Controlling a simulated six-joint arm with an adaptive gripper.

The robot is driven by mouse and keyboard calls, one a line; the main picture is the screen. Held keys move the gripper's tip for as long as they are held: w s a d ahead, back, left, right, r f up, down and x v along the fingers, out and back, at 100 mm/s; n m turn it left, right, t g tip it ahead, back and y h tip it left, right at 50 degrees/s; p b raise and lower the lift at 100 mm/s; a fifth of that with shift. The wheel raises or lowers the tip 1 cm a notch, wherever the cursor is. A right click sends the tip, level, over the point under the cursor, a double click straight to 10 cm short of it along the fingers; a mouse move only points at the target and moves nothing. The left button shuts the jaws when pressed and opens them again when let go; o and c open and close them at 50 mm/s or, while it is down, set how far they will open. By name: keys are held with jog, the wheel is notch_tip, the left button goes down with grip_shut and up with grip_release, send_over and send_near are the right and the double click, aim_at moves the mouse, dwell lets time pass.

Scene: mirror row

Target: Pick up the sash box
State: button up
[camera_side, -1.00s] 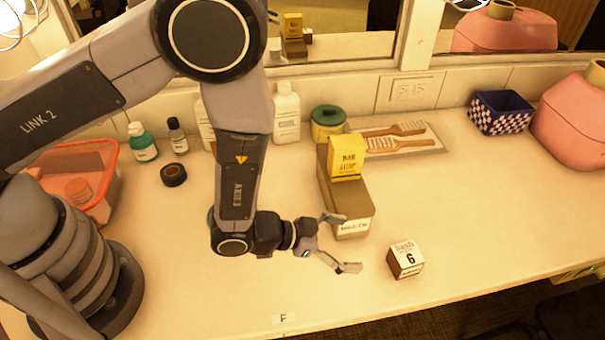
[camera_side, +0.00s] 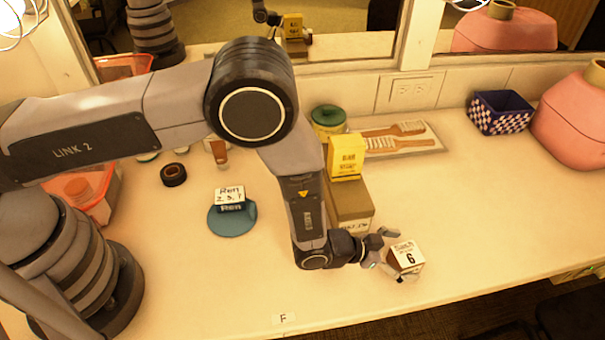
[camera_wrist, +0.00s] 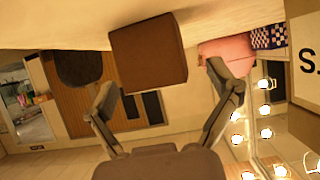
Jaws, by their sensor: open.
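The sash box (camera_side: 405,258) is a small brown cube with a white label on top reading "Sash" and a 6. It sits on the counter near the front edge, right of the long brown box. My gripper (camera_side: 391,256) is open at its left side, one finger toward the back and the other toward the front. In the wrist view the sash box's plain brown face (camera_wrist: 148,55) appears ahead, between and beyond the open fingers of my gripper (camera_wrist: 166,92). I cannot tell whether either finger touches it.
The long brown box (camera_side: 349,203) with a yellow soap box (camera_side: 346,157) on top stands close behind my gripper. A blue pad (camera_side: 232,221) bearing a "Ren" box (camera_side: 229,197) lies left. A checkered bin (camera_side: 500,112) and pink vessel (camera_side: 577,120) stand right. The right counter is clear.

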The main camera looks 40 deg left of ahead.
jog(key=shift+w+d+f, duration=0.2)
jog(key=shift+w+d, duration=0.1)
jog(key=c, duration=1.3)
jog(key=shift+r, duration=0.1)
